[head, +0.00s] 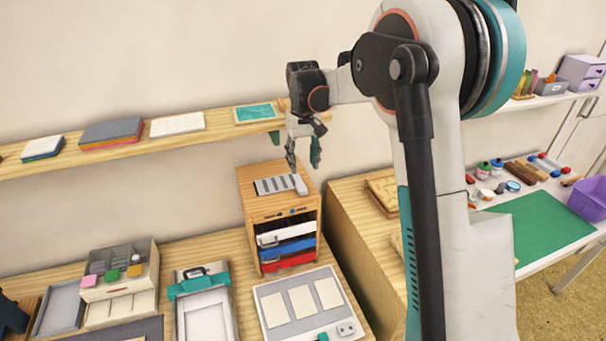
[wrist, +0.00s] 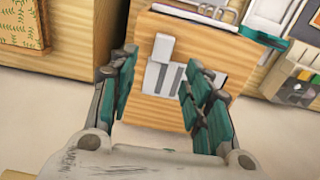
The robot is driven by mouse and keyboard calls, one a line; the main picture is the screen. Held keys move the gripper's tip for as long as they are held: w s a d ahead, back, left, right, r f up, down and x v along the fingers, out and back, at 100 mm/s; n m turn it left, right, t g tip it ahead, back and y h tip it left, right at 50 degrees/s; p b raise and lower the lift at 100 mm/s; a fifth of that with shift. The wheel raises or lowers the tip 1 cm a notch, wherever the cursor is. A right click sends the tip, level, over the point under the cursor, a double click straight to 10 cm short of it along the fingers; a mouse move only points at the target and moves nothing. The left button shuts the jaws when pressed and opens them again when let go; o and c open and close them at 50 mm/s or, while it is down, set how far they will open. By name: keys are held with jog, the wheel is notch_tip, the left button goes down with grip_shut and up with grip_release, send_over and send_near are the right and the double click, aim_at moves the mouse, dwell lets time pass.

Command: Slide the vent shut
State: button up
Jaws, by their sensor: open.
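The vent (head: 272,186) is a pale grey plate with several darker slots, set on top of a small wooden cabinet (head: 262,209). A raised light grey slider handle (head: 299,184) stands at its right end. In the wrist view the handle (wrist: 162,47) is a pale block beyond the slotted vent plate (wrist: 152,77). My gripper (head: 303,157) is above the cabinet top, pointing down, with its teal-and-dark fingers apart and nothing between them. In the wrist view the open fingers (wrist: 162,62) frame the vent and handle from either side; the right finger covers part of the vent's edge.
A wall shelf (head: 100,153) with pads runs behind, close to my gripper. A teal-clipped case (head: 200,285) and a panel with pale cards (head: 310,304) lie in front. A wooden box (head: 362,240) stands to the right.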

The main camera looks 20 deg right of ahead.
jog(key=shift+r, duration=1.6)
jog(key=s+a+r+t+b, duration=0.15)
jog(key=s+b, duration=0.25)
jog(key=s, duration=0.5)
jog(key=s+a+t+b, duration=0.15)
jog(key=s+b, duration=0.25)
jog(key=s, duration=0.5)
jog(key=s+a+f+t+b, duration=0.1)
jog(key=s+f+t+b, duration=0.3)
jog(key=s+f, duration=0.8)
jog(key=s+b, duration=0.2)
jog(key=s, duration=0.2)
jog(key=shift+a, duration=0.25)
